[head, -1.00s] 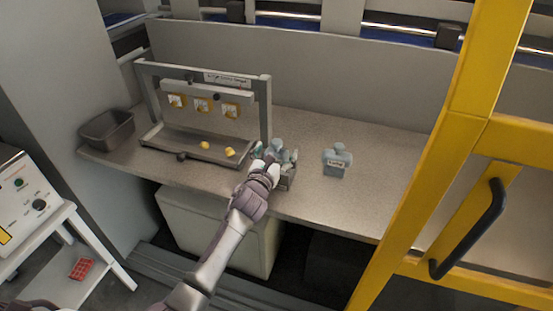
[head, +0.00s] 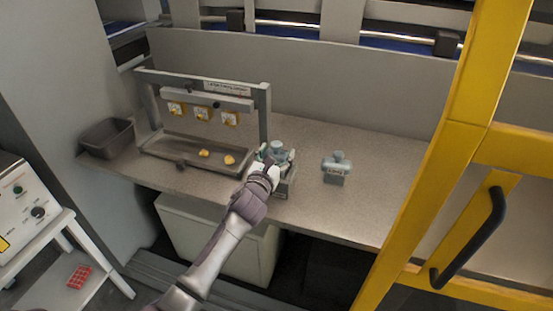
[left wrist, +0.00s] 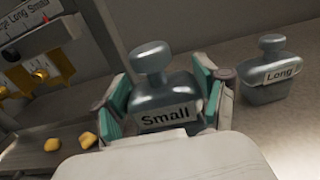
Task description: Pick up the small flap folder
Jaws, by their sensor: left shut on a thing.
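The small flap folder is a blue-grey block with a knob on top and a label reading "Small"; it shows in the left wrist view (left wrist: 168,95) and partly in the head view (head: 277,148). My left gripper (head: 275,160) is shut on it, with teal-padded fingers on both sides of its body in the left wrist view (left wrist: 167,108). Its lower part is hidden by my gripper, and I cannot tell whether it is clear of its place on the bench. My right gripper is not in view.
A similar folder labelled "Long" (head: 336,168) stands to the right on the bench (head: 375,200). A yellow door frame (head: 455,130) rises at the right.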

